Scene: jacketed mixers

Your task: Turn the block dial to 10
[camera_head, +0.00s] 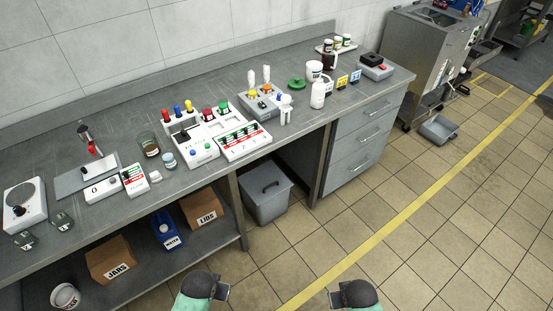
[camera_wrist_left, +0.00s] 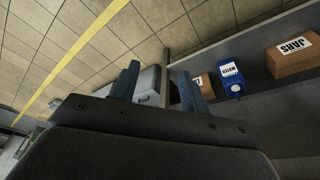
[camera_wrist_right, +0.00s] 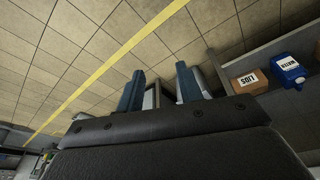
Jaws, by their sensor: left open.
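No dial in the head view is large enough to read, and I cannot tell which one is the block dial. A grey-white block unit (camera_head: 190,137) with coloured-handled tools and red and green caps stands mid-bench, with a small dark knob on its face. A second unit (camera_head: 262,105) with two white-handled tools stands to its right. My right gripper (camera_head: 335,298) is also open and empty, clear of the bench.
The long grey bench (camera_head: 230,175) runs across the view. A round-plated device (camera_head: 25,203) stands at its left end, and jars and bottles stand along it. Cartons (camera_head: 110,258) and a grey bin (camera_head: 266,192) are below. The tiled floor at right is mostly open.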

